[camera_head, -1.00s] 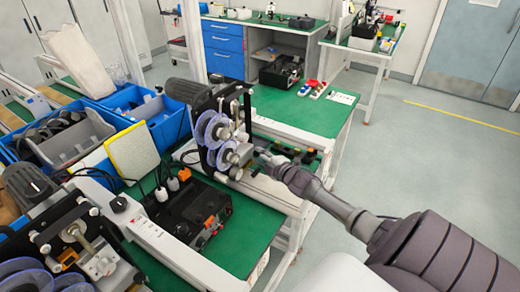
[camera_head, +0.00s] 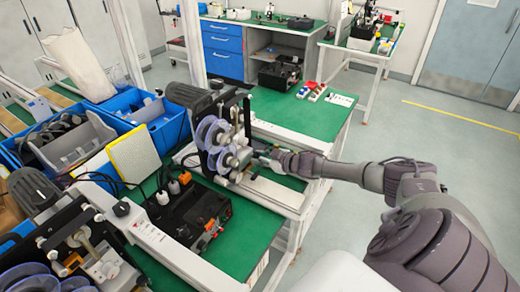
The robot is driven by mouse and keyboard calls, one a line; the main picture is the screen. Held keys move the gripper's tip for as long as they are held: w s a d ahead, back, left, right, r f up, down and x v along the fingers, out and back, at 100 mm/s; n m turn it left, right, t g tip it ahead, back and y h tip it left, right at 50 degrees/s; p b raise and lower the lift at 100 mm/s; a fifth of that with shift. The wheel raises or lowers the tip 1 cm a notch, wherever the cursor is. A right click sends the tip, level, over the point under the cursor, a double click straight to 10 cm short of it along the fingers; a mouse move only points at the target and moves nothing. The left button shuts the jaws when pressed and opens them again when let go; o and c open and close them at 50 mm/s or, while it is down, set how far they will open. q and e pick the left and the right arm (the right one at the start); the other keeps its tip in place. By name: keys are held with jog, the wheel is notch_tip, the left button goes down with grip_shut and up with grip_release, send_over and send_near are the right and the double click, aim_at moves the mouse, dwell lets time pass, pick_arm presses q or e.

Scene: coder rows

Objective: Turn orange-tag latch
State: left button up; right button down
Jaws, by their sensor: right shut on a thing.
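A coder machine (camera_head: 205,105) with translucent violet reels (camera_head: 210,133) stands on the green bench at the centre. My right gripper (camera_head: 262,157) reaches in from the right and is shut on a small latch part at the coder's right side. The gripper covers that part, and no orange tag can be made out on it. A second coder at the lower left has a small orange tag (camera_head: 72,261) on its front; my gripper is well away from it. My left gripper is out of view.
A black control box (camera_head: 190,212) with orange and white connectors stands in front of the coder. A yellow pad (camera_head: 134,158) and blue bins (camera_head: 158,118) are to the left.

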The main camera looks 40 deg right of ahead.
jog(key=shift+r+m+y, duration=0.1)
jog(key=shift+m+y, duration=0.2)
jog(key=shift+m, duration=0.1)
dwell(0.3)
jog(key=c, duration=1)
grip_release()
jog(key=shift+o, duration=0.2)
notch_tip(320, 180, up, 10)
